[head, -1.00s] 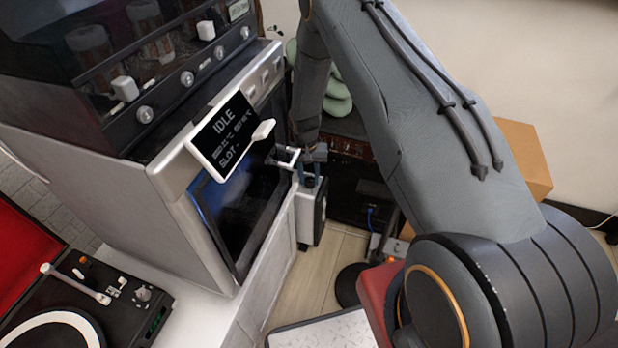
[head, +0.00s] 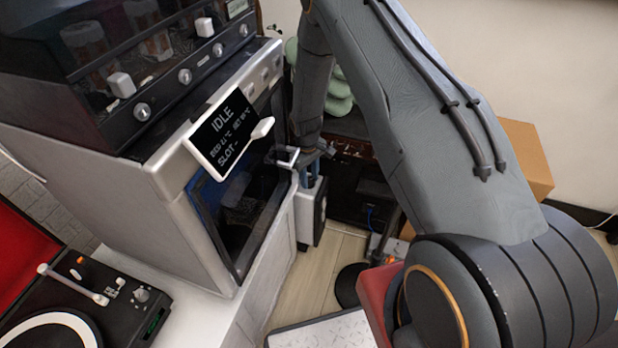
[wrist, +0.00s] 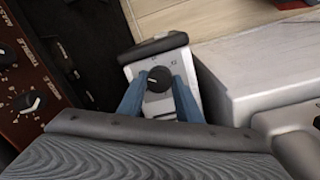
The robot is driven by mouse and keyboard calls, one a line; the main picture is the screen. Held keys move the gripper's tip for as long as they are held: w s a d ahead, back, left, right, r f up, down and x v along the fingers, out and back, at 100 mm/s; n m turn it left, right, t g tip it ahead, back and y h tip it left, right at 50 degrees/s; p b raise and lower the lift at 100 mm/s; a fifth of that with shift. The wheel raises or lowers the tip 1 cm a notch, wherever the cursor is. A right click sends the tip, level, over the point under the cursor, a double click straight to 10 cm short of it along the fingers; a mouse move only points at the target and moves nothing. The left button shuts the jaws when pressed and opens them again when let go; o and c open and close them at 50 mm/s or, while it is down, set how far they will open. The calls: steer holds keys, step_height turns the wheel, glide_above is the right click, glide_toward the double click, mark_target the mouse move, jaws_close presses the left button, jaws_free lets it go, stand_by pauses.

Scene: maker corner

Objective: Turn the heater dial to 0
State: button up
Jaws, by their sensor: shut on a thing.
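The heater (head: 311,213) is a small white box with a dark side, standing low beside the big grey machine in the head view. In the wrist view its white front panel (wrist: 181,50) carries a round black dial (wrist: 158,79) with a light pointer mark toward the left. Small printed marks sit along the far side of the dial; I cannot read them all. My gripper (wrist: 159,82) has its blue fingers on either side of the dial and is shut on it. In the head view my gripper (head: 309,178) is at the heater's top, and the dial is hidden.
A dark panel with knobs (wrist: 25,102) lies left in the wrist view. Bare floor (head: 318,270) shows in front of the heater.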

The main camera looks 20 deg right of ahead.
steer(key=n, duration=1.2)
steer(key=shift+d+n+y, duration=0.15)
steer(key=shift+n+y, duration=0.15)
steer(key=n+b, duration=0.1)
steer(key=n, duration=0.5)
steer(key=shift+w+n, duration=0.15)
steer(key=shift+n, duration=0.15)
steer(key=n+b, duration=0.1)
steer(key=n, duration=0.5)
steer(key=shift+y, duration=0.3)
steer(key=o, duration=1)
steer(key=shift+o, duration=0.2)
steer(key=shift+r, duration=0.15)
